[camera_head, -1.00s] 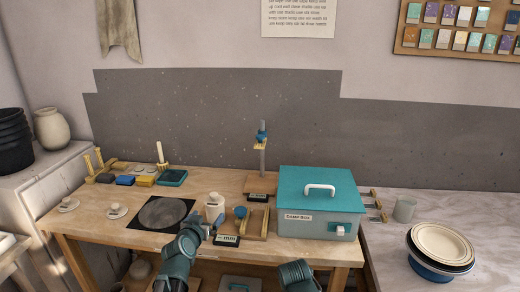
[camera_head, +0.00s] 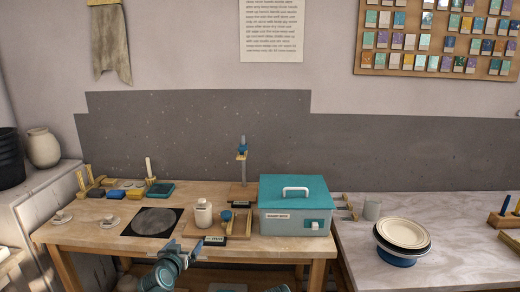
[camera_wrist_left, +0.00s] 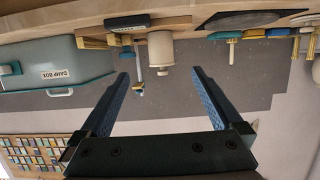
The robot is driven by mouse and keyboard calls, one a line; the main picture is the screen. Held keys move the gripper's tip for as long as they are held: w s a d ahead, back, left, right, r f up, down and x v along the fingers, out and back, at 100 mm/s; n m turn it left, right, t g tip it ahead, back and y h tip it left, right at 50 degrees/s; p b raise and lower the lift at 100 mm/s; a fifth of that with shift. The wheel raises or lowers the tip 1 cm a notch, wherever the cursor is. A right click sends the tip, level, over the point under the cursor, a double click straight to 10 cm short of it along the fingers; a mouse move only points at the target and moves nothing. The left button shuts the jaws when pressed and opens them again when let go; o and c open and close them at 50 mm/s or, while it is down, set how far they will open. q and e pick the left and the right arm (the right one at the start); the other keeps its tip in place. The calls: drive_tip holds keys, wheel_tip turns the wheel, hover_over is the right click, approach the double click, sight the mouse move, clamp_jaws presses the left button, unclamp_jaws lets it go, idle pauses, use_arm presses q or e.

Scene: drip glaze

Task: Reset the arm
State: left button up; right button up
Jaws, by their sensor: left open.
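My left arm comes up from the bottom of the head view, and its gripper (camera_head: 196,246) is at the front edge of the wooden workbench (camera_head: 90,236). In the left wrist view the open fingers of this gripper (camera_wrist_left: 160,75) are wide apart with nothing between them. That view is upside down and looks toward the bench and wall. A cream jar (camera_head: 203,214) stands on the bench beyond the gripper; the jar also shows in the wrist view (camera_wrist_left: 160,50). Only a small part of my right arm shows at the bottom edge; its gripper is out of view.
A teal-lidded damp box (camera_head: 292,222) stands on the bench's right. A dark square with a grey disc (camera_head: 153,221) lies left of the jar. A stand with a blue clamp (camera_head: 242,170) rises behind. Stacked plates (camera_head: 402,236) sit on the right-hand table (camera_head: 450,260).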

use_arm(q)
drive_tip(key=s+d+f+m+g+h+p, duration=0.1)
drive_tip(key=s+d+f+m+g+p, duration=0.1)
drive_tip(key=s+d+f+g, duration=0.45)
drive_tip(key=s+d+f+m+g+h+p, duration=0.15)
drive_tip(key=s+d, duration=0.25)
drive_tip(key=d, duration=0.5)
drive_tip(key=s+d+g+y+p, duration=0.1)
drive_tip(key=s+g+y, duration=0.1)
drive_tip(key=s, duration=0.6)
drive_tip(key=s+d+f+g+y+p, duration=0.1)
drive_tip(key=s+g+y+p, duration=0.1)
drive_tip(key=s+g, duration=0.3)
drive_tip(key=shift+s, duration=1.35)
drive_tip(key=shift+d+y, duration=0.1)
drive_tip(key=shift+y, duration=0.15)
